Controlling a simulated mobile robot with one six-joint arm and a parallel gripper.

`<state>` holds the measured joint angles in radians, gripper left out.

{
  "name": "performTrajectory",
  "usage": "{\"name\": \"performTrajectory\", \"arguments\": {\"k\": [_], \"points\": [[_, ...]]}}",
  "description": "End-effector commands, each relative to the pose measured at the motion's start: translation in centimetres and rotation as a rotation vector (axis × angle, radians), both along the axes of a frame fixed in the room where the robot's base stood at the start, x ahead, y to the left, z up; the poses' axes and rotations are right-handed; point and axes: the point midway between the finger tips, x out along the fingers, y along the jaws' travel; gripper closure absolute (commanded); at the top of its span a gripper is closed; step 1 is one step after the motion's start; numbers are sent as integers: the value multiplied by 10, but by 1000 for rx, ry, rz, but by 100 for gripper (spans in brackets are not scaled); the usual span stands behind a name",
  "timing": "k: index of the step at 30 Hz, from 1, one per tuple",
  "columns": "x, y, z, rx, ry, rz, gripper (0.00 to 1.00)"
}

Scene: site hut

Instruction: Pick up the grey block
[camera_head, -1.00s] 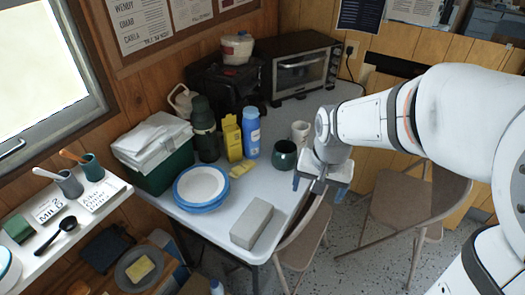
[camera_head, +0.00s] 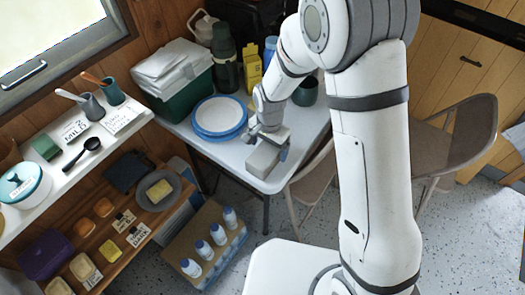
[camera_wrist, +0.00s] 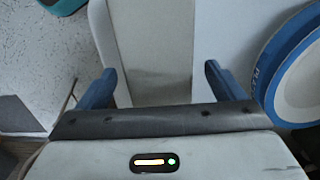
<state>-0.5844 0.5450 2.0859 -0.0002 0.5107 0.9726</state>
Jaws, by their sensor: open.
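The grey block (camera_head: 262,160) lies on the white table (camera_head: 232,155) near its front corner, in the head view. My gripper (camera_head: 267,145) is over the block, with a blue finger on its right side; the gripper hides part of the block's top. In the wrist view the pale grey block (camera_wrist: 150,45) runs down from the top edge between the two blue fingers of my open gripper (camera_wrist: 160,72). Gaps show between the block and both fingers. I cannot tell how far the fingertips reach down beside it.
A blue-rimmed plate stack (camera_head: 220,117) stands close left of the block. Behind are a green cooler (camera_head: 185,97), a dark flask (camera_head: 224,62), a yellow carton (camera_head: 251,70) and a dark mug (camera_head: 306,92). A folding chair (camera_head: 312,175) stands at the table's right edge.

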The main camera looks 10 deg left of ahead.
Motion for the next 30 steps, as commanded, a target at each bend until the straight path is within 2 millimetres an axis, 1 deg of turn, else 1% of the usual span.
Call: {"name": "performTrajectory", "arguments": {"k": [3,6,14,17,30], "points": [[-2,0,-18,-2,3,-1,11],[-1,0,-27,-1,2,-1,11],[-1,0,-30,1,0,-1,11],[-1,0,-30,0,0,-1,17],[0,0,-29,1,0,-1,53]]}}
